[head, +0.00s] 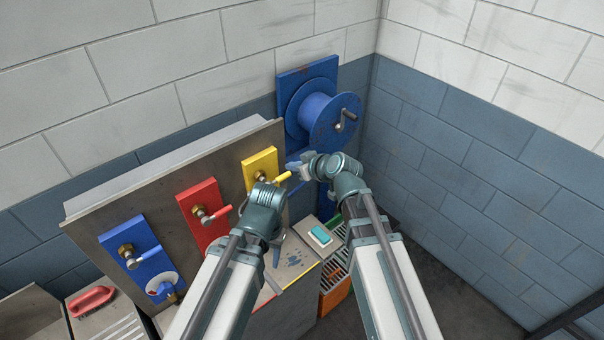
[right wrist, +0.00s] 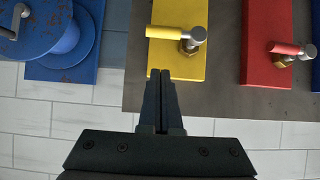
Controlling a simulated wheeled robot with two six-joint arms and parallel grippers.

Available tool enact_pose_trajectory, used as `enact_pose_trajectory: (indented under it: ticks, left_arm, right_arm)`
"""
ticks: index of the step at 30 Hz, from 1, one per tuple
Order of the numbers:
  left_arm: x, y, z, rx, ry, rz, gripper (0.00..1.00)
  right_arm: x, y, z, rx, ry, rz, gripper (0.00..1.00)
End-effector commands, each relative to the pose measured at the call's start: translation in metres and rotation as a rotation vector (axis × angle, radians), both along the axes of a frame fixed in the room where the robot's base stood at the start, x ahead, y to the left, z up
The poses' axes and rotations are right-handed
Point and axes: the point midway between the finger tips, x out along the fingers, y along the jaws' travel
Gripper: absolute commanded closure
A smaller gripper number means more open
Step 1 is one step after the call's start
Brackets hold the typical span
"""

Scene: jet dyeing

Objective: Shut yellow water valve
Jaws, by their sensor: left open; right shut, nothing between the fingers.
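The yellow water valve is a yellow plate (head: 260,163) with a brass hub and a yellow-gripped lever (head: 282,178). The lever points sideways, to the right in the head view. In the right wrist view the lever (right wrist: 168,32) points left from its hub over the yellow plate (right wrist: 178,65). My right gripper (head: 292,168) is beside the valve, to its right. Its fingers (right wrist: 163,74) are shut and empty, with tips over the plate's edge and apart from the lever. My left gripper (head: 277,257) is open, lower down in front of the panel and mostly hidden by its wrist.
The red valve (head: 203,215) and blue valve (head: 138,250) sit left on the same grey panel. A blue reel with a crank (head: 322,112) is on the wall behind my right wrist. A teal block (head: 320,235) lies below. Open floor is at right.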

Motion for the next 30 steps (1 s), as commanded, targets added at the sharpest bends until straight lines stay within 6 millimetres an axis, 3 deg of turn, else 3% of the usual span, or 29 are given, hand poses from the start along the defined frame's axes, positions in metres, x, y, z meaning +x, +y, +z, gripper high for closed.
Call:
enact_pose_trajectory:
  ticks: [3, 12, 30]
  left_arm:
    - [0.000, 0.000, -0.020, 0.000, 0.000, -0.008, 0.50]
    - [0.001, 0.000, -0.048, 0.001, -0.001, -0.014, 0.50]
    - [0.000, 0.000, -0.053, 0.001, -0.001, -0.013, 0.50]
  right_arm:
    - [0.020, 0.013, -0.020, 0.001, 0.001, 0.002, 1.00]
    - [0.021, 0.016, -0.048, 0.000, 0.000, 0.000, 1.00]
    - [0.023, 0.016, -0.053, 0.002, 0.001, 0.000, 1.00]
